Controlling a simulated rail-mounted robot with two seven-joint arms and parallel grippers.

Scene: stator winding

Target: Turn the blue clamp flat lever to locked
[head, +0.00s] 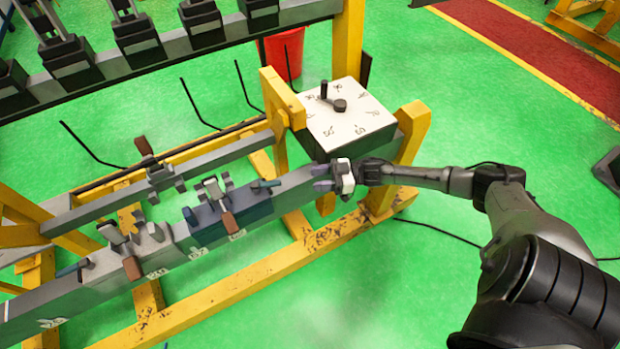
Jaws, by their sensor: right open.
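The blue clamp (244,206) is a dark blue block on the long grey beam, left of centre. A brown-handled lever (228,222) hangs down its front side. A short flat blue-grey lever (266,185) lies on its right end; I cannot tell from here whether it is locked. My right gripper (321,178) comes in from the right with its two fingers pointing left. It is open and empty, with a gap between its fingertips and the flat lever. My left gripper is not in view.
A white-topped dial box (352,123) with a black crank stands just behind my right gripper. A yellow frame (294,222) carries the beam. A grey clamp (150,250) sits left of the blue one. A red bucket (284,55) stands behind. Green floor is open in front.

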